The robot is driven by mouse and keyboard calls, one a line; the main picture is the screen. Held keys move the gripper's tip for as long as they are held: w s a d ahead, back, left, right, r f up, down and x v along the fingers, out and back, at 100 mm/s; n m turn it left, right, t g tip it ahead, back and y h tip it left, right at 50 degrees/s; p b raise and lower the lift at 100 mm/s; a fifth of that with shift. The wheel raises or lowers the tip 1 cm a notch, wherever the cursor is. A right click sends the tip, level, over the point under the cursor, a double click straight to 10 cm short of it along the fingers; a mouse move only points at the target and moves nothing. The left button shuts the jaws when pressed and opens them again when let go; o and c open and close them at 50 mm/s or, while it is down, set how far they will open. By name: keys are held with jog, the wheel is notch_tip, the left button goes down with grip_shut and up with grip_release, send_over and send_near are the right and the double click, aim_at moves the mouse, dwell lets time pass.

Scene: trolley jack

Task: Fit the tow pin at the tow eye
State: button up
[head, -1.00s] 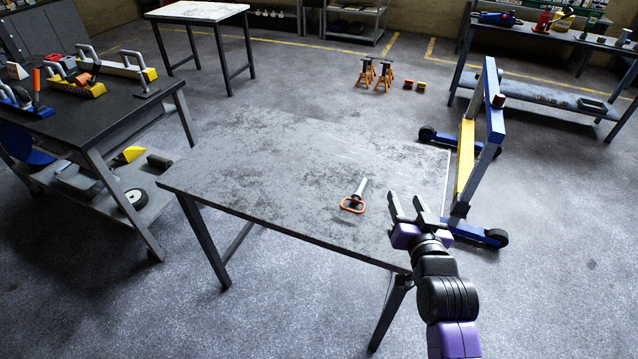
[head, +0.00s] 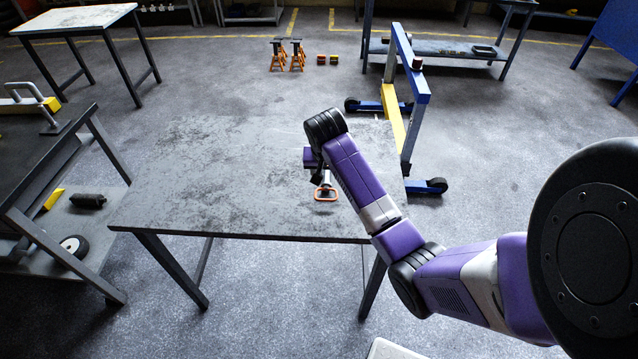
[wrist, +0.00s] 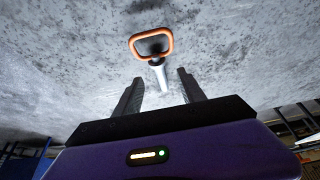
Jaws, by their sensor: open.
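The tow pin has an orange loop handle and a pale metal shank. I cannot make out the tow eye.
The grey worktable (head: 210,180) is otherwise bare. A blue and yellow wheeled frame (head: 408,85) stands at its right edge. A dark bench (head: 40,135) stands at the left. Orange stands (head: 288,55) are on the floor behind.

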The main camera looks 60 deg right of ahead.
aim_at(327, 182)
jog(key=shift+p+x, duration=0.5)
jog(key=shift+x, duration=2.95)
jog(key=shift+s, duration=0.1)
grip_shut()
